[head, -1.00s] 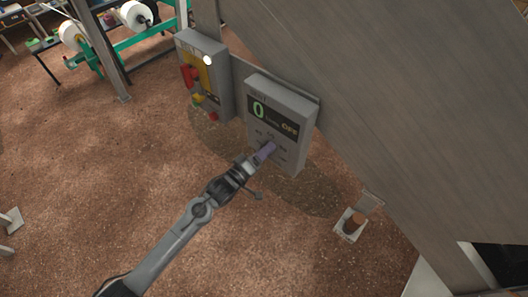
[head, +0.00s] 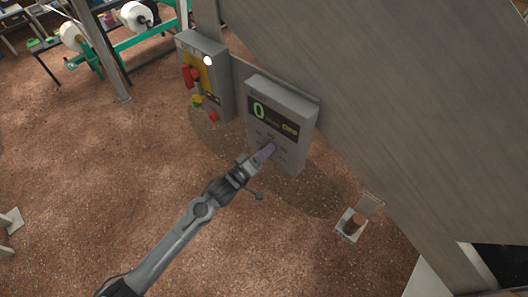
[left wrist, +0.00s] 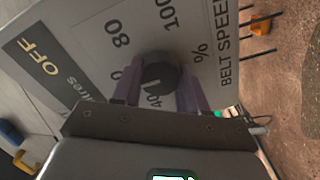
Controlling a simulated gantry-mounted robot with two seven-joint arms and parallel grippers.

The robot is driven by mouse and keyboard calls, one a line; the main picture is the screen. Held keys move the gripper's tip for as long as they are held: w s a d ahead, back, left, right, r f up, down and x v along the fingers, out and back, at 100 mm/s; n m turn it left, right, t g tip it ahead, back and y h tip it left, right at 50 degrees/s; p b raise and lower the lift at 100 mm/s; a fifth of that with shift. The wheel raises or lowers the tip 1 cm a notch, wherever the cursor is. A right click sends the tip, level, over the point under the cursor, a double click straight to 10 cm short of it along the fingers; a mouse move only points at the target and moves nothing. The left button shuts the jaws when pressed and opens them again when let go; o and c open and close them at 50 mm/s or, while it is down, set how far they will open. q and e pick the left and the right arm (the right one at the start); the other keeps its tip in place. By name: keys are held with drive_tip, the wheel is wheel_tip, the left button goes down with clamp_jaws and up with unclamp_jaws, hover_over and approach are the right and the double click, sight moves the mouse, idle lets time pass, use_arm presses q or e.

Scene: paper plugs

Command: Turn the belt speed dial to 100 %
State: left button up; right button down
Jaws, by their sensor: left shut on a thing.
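The belt speed dial (left wrist: 160,74) is a dark round knob on a grey control box (head: 293,104). Its printed scale shows 40, 80 and 100 in the left wrist view, with "BELT SPEED" and "%" beside it. My left gripper (head: 268,150) is at the front of the box, its two purplish fingers on either side of the dial in the left wrist view (left wrist: 160,92), shut on it. The dial's pale mark points near the 40. The display (head: 273,119) reads 0 and OFF. My fingers hide part of the scale. My right gripper is not in view.
A second grey box (head: 222,77) with a red switch (head: 190,76) and a red button (head: 214,117) stands just left. A large grey panel (head: 410,90) slopes to the right. A small bracket (head: 352,222) stands lower right. The brown floor at left is open.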

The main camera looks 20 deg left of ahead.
use_arm(q)
drive_tip(key=shift+f+m+p, duration=0.1)
drive_tip(key=shift+m+p, duration=2.75)
drive_tip(key=shift+m, duration=8.95)
